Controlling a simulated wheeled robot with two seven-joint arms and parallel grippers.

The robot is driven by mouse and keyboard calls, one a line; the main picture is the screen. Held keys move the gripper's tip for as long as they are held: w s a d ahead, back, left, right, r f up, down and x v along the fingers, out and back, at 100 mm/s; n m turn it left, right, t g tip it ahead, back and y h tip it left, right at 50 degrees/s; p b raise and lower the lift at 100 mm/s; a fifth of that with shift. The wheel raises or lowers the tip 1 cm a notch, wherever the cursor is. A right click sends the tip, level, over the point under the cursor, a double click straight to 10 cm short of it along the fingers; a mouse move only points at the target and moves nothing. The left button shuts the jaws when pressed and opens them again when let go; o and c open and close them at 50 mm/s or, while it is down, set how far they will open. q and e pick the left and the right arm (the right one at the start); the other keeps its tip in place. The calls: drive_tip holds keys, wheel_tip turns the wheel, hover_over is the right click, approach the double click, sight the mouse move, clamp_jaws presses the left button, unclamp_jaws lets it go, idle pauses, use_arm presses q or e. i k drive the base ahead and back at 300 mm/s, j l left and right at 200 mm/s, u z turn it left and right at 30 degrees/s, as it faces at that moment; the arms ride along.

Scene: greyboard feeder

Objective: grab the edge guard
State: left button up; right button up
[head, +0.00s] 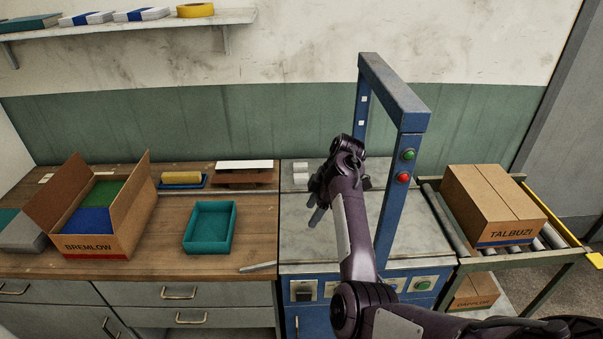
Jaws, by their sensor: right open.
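A short, thin grey strip (258,267) that looks like the edge guard lies near the front edge of the wooden bench, close to the grey machine top. My right gripper (315,205) is open above the left part of the machine top, up and to the right of the strip and apart from it. Nothing shows between its fingers. My right arm hides part of the machine top. My left gripper is not in view.
A blue frame (398,100) with green and red buttons stands over the machine top (415,240). A teal tray (210,249) and open BREMLOW box (100,246) stand on the bench. Small white blocks (300,172) lie behind my gripper. A TALBUZI carton (490,205) sits on rollers.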

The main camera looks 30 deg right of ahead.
sight(300, 179)
drive_tip(key=i+l, duration=0.9)
drive_tip(key=i, duration=0.2)
